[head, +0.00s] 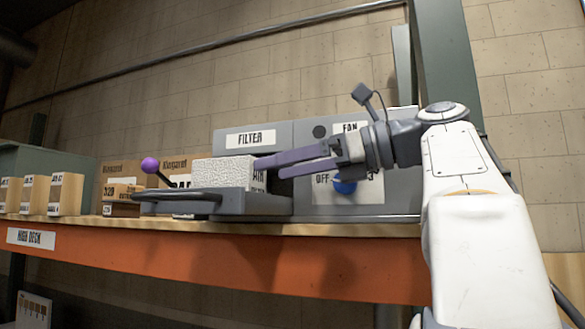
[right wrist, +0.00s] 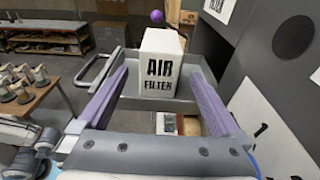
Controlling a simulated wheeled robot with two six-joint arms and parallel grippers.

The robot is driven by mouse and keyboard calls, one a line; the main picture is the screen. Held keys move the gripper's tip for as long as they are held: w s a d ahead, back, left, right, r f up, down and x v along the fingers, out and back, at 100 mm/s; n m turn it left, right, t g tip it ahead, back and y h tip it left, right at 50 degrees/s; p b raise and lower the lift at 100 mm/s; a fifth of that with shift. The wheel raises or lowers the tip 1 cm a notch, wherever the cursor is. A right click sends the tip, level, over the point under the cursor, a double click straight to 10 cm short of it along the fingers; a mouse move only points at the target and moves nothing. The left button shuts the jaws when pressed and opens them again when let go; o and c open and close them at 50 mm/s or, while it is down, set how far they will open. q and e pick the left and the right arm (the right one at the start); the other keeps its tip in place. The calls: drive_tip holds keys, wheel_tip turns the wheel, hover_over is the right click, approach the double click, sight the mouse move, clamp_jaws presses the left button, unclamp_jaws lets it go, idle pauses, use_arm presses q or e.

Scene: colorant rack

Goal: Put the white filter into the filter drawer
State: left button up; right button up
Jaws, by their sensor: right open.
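The white filter (head: 223,172), a speckled block labelled AIR FILTER, stands upright at the pulled-out grey filter drawer (head: 255,204). In the right wrist view the filter (right wrist: 160,72) appears within the walls of the drawer tray (right wrist: 107,80); its base is partly hidden. My right gripper (head: 270,167) comes in from the right, its purple fingers open and near the filter's right side. In the right wrist view my right gripper (right wrist: 158,78) has one finger to each side of the filter, with gaps visible. My left gripper is not in view.
A grey cabinet with a FILTER label (head: 250,139) stands behind the drawer, beside a FAN panel with a blue knob (head: 344,186). A purple ball knob (head: 150,165) rises left of the filter. Cardboard boxes (head: 66,193) line the orange-edged shelf (head: 200,257) at left.

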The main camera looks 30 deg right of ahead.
drive_tip(key=shift+v, duration=0.95)
